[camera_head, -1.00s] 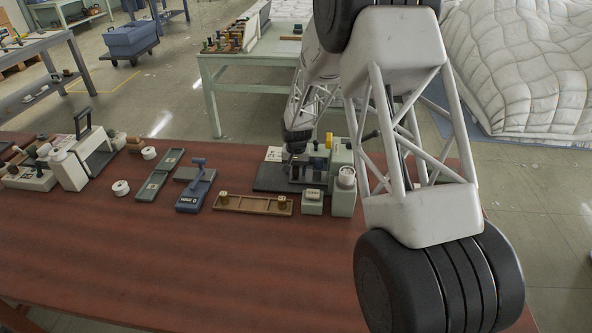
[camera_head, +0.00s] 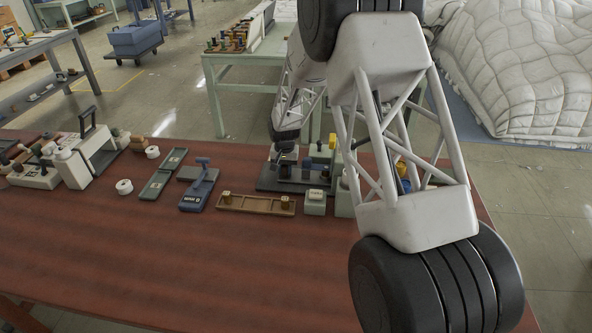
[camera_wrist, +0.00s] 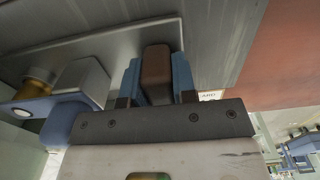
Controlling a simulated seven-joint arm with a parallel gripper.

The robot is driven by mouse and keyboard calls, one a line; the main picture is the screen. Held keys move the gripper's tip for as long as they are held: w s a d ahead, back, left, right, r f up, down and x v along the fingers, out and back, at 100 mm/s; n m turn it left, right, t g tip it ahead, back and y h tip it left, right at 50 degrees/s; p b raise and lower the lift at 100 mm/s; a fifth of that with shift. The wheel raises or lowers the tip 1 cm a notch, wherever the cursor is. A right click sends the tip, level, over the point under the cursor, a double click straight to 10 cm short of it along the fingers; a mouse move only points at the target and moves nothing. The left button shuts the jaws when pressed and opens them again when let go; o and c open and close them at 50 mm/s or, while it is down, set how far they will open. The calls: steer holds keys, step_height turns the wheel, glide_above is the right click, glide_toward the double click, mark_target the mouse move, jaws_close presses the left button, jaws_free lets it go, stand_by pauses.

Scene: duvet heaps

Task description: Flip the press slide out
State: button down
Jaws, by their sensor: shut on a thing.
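In the wrist view, my gripper (camera_wrist: 156,70) has its two blue fingers closed on a brown block-like handle (camera_wrist: 157,76). A grey metal plate (camera_wrist: 95,42) lies just beyond the fingertips; whether the handle belongs to it, I cannot tell. In the head view, the press station (camera_head: 267,187) has a dark base with small upright parts and a pale green housing at the back right of the red table. My wrist is at its far side, and my fingers are too small or hidden to make out there. Which part is the slide is unclear.
A wooden tray (camera_head: 245,205), a small pale green box (camera_head: 315,203) and a blue device (camera_head: 199,190) stand in front and left of the press. The table's front is clear. White duvet heaps (camera_head: 520,70) lie behind right.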

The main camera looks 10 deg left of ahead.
mark_target(272, 175)
steer(key=a, duration=0.5)
steer(key=shift+a, duration=0.15)
steer(key=c, duration=0.9)
jaws_free()
steer(key=shift+a, duration=0.1)
steer(key=shift+r, duration=0.1)
steer(key=shift+r, duration=3.8)
